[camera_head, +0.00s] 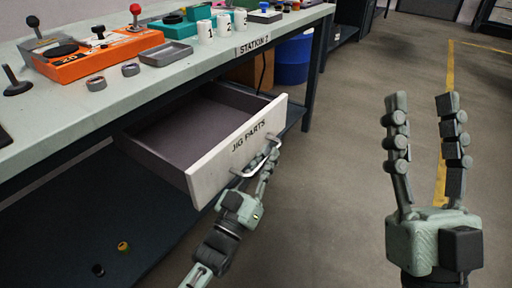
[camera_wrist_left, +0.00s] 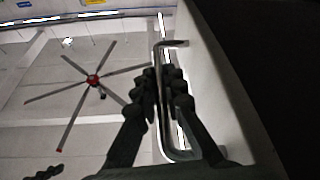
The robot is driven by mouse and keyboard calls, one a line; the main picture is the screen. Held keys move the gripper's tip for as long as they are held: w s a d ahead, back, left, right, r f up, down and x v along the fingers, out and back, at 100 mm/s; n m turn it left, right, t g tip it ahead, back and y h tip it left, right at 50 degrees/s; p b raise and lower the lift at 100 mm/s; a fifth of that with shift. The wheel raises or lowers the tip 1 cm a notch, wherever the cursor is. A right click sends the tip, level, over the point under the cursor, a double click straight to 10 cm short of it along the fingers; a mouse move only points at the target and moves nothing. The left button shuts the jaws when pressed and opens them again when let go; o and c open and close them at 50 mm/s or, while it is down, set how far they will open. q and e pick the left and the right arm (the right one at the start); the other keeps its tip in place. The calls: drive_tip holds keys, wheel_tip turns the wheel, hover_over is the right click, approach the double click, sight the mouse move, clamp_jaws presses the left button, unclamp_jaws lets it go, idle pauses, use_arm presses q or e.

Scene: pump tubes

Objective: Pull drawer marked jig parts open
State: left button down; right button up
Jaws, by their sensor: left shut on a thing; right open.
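The drawer marked "JIG PARTS" (camera_head: 215,178) stands pulled out from under the workbench in the head view. Its inside (camera_head: 190,128) looks empty where it shows. A metal bar handle (camera_head: 272,143) runs across its white front. My left gripper (camera_head: 268,165) is shut on the handle, near its middle. In the left wrist view the fingers of my left gripper (camera_wrist_left: 160,95) close around the bar handle (camera_wrist_left: 160,60), beside the pale drawer front (camera_wrist_left: 215,90). My right gripper (camera_head: 424,105) is open and empty, raised over the floor at the right, well apart from the drawer.
The workbench top (camera_head: 190,72) holds an orange control box (camera_head: 95,58), a grey tray (camera_head: 166,54), white numbered cups (camera_head: 225,24) and small rings. A blue barrel (camera_head: 293,62) stands beyond the drawer. The floor (camera_head: 340,170) right of the drawer is clear.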

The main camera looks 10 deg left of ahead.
use_arm(q)
drive_tip(key=shift+s+d, duration=0.35)
drive_tip(key=shift+d, duration=0.5)
use_arm(e)
drive_tip(key=shift+w+d+f+g, duration=0.2)
drive_tip(key=shift+w+f+g, duration=0.1)
drive_tip(key=shift+f, duration=0.1)
use_arm(q)
drive_tip(key=c, duration=1.6)
unclamp_jaws()
drive_tip(key=v, duration=1.2)
use_arm(e)
drive_tip(key=shift+s, duration=0.1)
